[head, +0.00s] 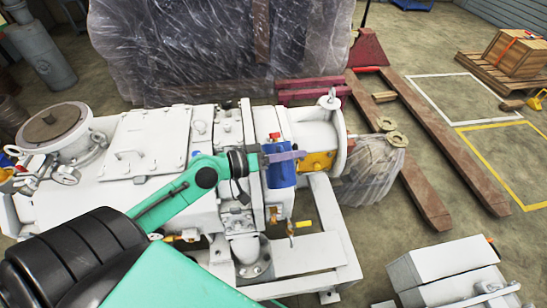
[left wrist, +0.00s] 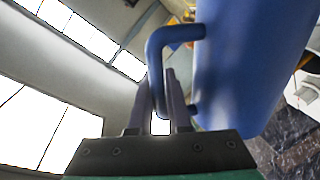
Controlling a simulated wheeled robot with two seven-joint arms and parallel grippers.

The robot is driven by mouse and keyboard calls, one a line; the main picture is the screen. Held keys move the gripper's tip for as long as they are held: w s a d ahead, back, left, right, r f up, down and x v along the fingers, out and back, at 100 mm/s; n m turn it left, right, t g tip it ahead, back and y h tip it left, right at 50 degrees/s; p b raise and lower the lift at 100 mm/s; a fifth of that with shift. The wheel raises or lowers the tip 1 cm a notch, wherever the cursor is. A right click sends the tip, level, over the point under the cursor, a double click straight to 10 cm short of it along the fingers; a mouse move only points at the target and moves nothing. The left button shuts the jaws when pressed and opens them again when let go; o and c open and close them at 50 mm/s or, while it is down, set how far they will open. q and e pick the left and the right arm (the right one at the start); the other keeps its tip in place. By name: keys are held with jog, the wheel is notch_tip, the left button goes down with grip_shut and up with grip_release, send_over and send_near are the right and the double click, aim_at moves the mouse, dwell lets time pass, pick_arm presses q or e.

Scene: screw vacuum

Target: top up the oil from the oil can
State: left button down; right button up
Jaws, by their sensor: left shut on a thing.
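The blue oil can (head: 281,173) is held over the white screw vacuum machine (head: 205,135) and looks roughly upright. My left gripper (head: 288,156) reaches in from the left and is shut on the can's handle. In the left wrist view the can's body (left wrist: 242,70) fills the upper right. Its bent blue handle (left wrist: 160,45) passes between the fingers (left wrist: 162,100). A small red part (head: 274,136) shows just above the can; I cannot tell whether it belongs to the can or the machine. The oil filling point cannot be made out. My right gripper is out of view.
A plastic-wrapped load (head: 200,45) stands behind the machine. White boxy equipment (head: 445,262) is at the lower right. A wooden crate (head: 515,52) sits at the far right.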

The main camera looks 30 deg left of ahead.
pick_arm(q)
jog(key=shift+w, duration=0.3)
jog(key=shift+s, duration=0.2)
jog(key=shift+w+a, duration=0.1)
jog(key=shift+w, duration=0.1)
jog(key=shift+s, duration=0.15)
jog(key=shift+w, duration=0.2)
jog(key=shift+s+n, duration=0.1)
jog(key=shift+n, duration=0.2)
jog(key=shift+w+a+p, duration=0.15)
jog(key=shift+w+p, duration=0.05)
jog(key=shift+p, duration=0.25)
dwell(1.2)
jog(key=shift+w+a+r+n+g+h+p, duration=0.35)
jog(key=shift+r+n+p, duration=0.25)
jog(key=shift+n+p, duration=0.2)
dwell(4.2)
